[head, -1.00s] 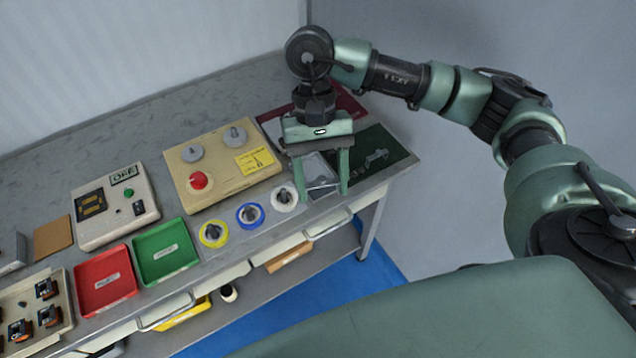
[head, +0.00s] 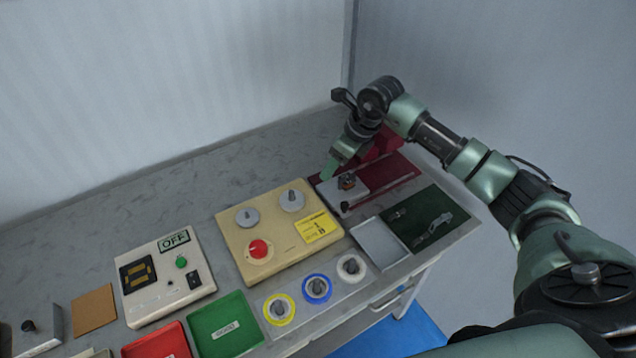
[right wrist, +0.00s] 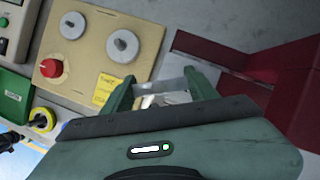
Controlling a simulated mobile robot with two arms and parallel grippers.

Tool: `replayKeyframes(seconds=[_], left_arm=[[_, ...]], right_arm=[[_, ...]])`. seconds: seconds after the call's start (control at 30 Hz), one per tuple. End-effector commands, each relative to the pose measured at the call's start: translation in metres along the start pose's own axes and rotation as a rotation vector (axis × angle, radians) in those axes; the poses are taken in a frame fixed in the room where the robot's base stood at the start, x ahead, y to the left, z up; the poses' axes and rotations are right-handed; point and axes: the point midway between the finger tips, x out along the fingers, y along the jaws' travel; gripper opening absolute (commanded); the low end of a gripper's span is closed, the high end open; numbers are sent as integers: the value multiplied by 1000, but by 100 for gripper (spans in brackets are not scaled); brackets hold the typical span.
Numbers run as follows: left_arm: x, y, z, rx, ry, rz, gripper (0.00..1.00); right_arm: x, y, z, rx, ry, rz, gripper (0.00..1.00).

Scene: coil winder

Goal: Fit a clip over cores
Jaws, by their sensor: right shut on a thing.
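My right gripper (head: 334,170) is at the maroon mat on the right of the bench, its jaws partly hidden by its own body. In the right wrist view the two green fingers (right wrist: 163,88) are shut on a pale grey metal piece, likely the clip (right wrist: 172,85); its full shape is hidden. A small dark and orange part, likely the cores (head: 347,181), sits on a pale plate (head: 352,197) just beside and below the gripper. I cannot tell whether the held piece touches it. My left gripper is not in view.
A dark red block (head: 378,148) stands behind the wrist. A silver tray (head: 379,243) and a dark green mat (head: 415,205) with thin metal-looking shapes lie in front. The beige winder panel (head: 275,235) is to the left, with coloured spools (head: 317,288) before it.

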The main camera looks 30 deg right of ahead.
Motion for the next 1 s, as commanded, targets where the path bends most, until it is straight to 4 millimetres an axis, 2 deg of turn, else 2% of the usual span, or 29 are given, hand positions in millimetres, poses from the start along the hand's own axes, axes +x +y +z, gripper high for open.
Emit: replayKeyframes(seconds=[0.1,0.3,0.57,1.0], left_arm=[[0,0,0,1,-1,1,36],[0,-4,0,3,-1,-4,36],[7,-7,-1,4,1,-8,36],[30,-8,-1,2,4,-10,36]], right_arm=[[3,-29,-5,223,0,-92,21],[4,-56,-12,430,1,-176,21],[15,-60,-18,461,2,-187,21],[49,-59,-32,457,2,-185,21]])
